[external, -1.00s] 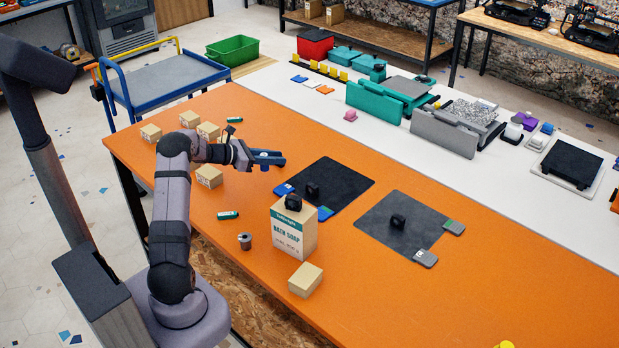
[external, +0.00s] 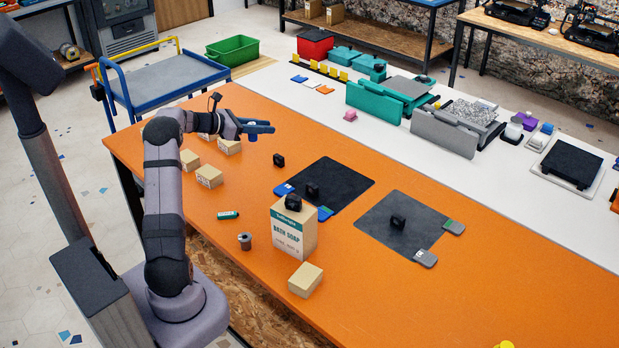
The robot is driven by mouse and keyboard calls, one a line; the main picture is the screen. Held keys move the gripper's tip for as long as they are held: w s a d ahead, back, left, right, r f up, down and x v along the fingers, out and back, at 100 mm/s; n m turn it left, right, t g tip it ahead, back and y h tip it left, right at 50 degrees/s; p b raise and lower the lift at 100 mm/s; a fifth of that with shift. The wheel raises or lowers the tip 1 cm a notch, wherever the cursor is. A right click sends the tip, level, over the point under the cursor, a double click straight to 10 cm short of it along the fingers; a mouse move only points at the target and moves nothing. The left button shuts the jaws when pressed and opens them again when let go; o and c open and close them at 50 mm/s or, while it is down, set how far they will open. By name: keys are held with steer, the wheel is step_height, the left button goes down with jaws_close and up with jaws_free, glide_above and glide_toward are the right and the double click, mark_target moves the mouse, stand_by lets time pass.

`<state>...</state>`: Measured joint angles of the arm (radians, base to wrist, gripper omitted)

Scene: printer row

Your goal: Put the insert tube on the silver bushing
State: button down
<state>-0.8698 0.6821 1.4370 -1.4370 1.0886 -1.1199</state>
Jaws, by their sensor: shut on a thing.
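My gripper (external: 260,127) is at the far left of the orange table, raised above it. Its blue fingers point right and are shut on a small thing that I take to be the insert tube. A little blue shows below the fingers, but the fingers hide most of it, so its shape is unclear. The silver bushing (external: 245,241), a short grey cylinder with a dark top, stands upright on the table near the front edge, left of the soap box. My gripper is well apart from it, farther back.
A soap box (external: 294,234) with a black part on top stands right of the bushing. A teal tube (external: 228,215) lies behind the bushing. Tan boxes (external: 209,176) stand at left, another (external: 305,279) in front. A black part (external: 279,160) and dark mats (external: 405,222) lie rightward.

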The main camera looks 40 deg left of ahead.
steer(key=shift+n+y, duration=0.3)
steer(key=shift+y, duration=0.1)
steer(key=s+r+p, duration=0.1)
steer(key=r, duration=0.2)
steer(key=s+a+r+p, duration=0.1)
steer(key=r, duration=0.2)
steer(key=s+r+p, duration=0.2)
steer(key=r, duration=0.2)
steer(key=shift+a+r, duration=0.1)
steer(key=shift+a, duration=0.15)
steer(key=s+d+r+p, duration=0.1)
steer(key=s+d+p, duration=0.1)
steer(key=s, duration=0.2)
steer(key=m+g+h, duration=0.5)
steer(key=m+h, duration=0.3)
glide_above(246, 242)
steer(key=w+d, duration=0.1)
steer(key=w, duration=0.2)
step_height(246, 242, down, 5)
step_height(246, 242, down, 14)
steer(key=p, duration=0.1)
steer(key=shift+w+f, duration=0.1)
steer(key=shift+f, duration=2.1)
steer(key=shift+d+f, duration=0.1)
